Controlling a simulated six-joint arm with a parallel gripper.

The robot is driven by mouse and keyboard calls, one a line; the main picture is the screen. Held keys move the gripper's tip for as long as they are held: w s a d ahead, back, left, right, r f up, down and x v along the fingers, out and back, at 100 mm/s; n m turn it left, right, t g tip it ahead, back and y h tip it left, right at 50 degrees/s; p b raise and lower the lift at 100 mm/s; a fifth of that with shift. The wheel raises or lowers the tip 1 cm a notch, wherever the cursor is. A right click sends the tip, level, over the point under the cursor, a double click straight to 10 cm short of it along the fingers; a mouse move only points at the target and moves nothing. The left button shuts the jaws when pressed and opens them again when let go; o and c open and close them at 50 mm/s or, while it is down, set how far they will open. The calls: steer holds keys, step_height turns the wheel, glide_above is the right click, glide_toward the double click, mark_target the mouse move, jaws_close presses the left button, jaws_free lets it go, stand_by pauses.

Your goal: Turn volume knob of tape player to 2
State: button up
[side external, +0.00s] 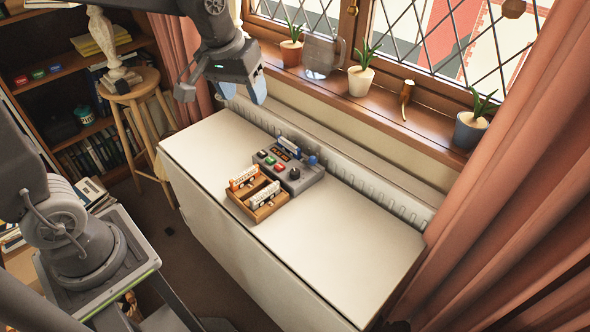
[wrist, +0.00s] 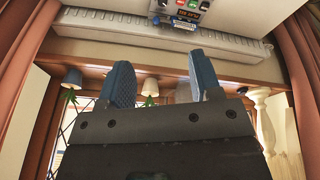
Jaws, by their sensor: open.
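The grey tape player (side external: 313,179) sits on the white cabinet top, with coloured buttons and a small orange-lit display on its upper face. A round black knob (side external: 294,173) is on its right part, and a blue knob-like piece (side external: 312,160) is at its back right corner. Which is the volume knob, and its setting, are too small to read. In the wrist view the player (wrist: 183,18) is at the top edge, partly cut off. My gripper (side external: 222,92) is open and empty, high above the cabinet's left end, apart from the player; its blue-padded fingers show in the wrist view (wrist: 162,78).
A wooden tray (side external: 238,206) with white-and-orange cassettes stands against the player's front left. The white cabinet top (side external: 360,240) is clear to the right. A ribbed radiator (side external: 375,190) and a windowsill with potted plants (side external: 361,80) lie behind. A wooden stool (side external: 140,92) stands at left.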

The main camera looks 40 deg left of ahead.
steer(key=w+a+f+n+g, duration=0.1)
steer(key=w+f+n+g, duration=0.1)
steer(key=w+f, duration=0.6)
steer(key=n+g, duration=0.1)
steer(key=n, duration=0.2)
glide_toward(295, 171)
step_height(295, 171, down, 9)
steer(key=shift+a+f, duration=0.1)
steer(key=shift+f, duration=0.1)
steer(key=c, duration=0.9)
